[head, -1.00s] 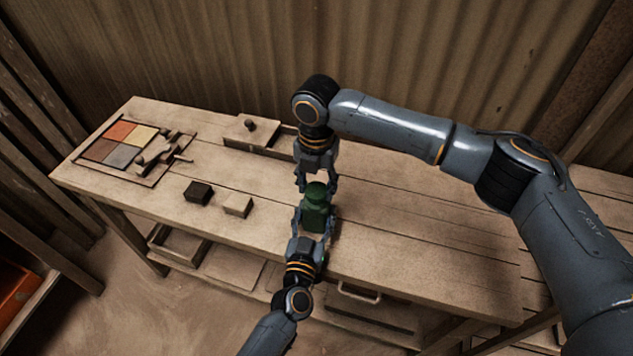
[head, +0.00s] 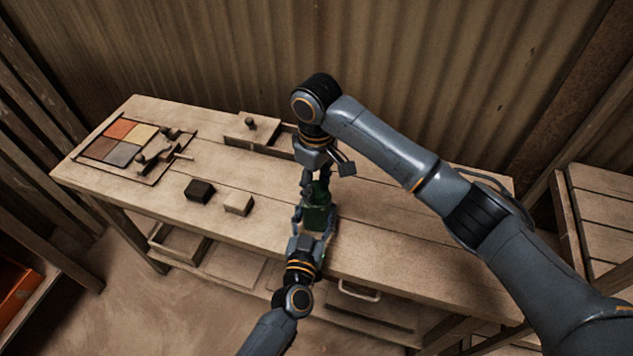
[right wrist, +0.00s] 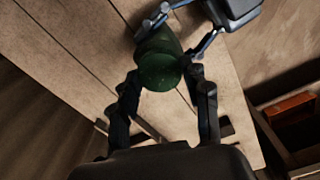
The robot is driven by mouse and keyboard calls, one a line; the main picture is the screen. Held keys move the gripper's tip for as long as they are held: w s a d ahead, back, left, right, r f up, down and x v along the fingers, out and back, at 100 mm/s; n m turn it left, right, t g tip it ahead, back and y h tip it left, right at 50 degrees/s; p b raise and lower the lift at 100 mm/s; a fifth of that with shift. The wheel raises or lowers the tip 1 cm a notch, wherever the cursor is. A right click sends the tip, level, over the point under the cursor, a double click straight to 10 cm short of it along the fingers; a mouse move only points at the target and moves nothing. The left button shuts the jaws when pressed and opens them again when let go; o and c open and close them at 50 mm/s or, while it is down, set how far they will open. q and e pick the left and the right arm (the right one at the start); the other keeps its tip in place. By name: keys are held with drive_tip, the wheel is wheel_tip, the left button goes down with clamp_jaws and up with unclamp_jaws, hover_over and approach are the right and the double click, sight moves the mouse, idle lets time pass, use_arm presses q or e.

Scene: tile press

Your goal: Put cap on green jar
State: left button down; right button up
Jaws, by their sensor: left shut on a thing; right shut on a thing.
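The green jar (head: 319,217) stands upright near the front edge of the workbench. My left gripper (head: 314,212) is shut around its body from the front; the jar also shows in the right wrist view (right wrist: 158,38). A dark green round cap (right wrist: 160,72) is at the top of the jar. My right gripper (head: 317,186) points down from above and is shut on the cap, with one finger on each side in the right wrist view (right wrist: 161,80). The fingers partly hide the cap in the head view. I cannot tell whether the cap is fully seated.
A dark block (head: 198,191) and a pale block (head: 238,203) lie left of the jar. A tray of coloured tiles (head: 152,180) is at the far left. A wooden box with a knob (head: 245,132) stands behind. The bench's right side is clear.

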drive_tip(key=m, duration=0.9)
drive_tip(key=shift+m, duration=0.4)
drive_tip(key=m, duration=1.1)
drive_tip(key=shift+d+m, duration=0.1)
drive_tip(key=shift+m, duration=0.2)
drive_tip(key=m, duration=0.3)
drive_tip(key=shift+m, duration=0.4)
drive_tip(key=m, duration=0.7)
drive_tip(key=o, duration=0.7)
drive_tip(key=shift+o, duration=0.2)
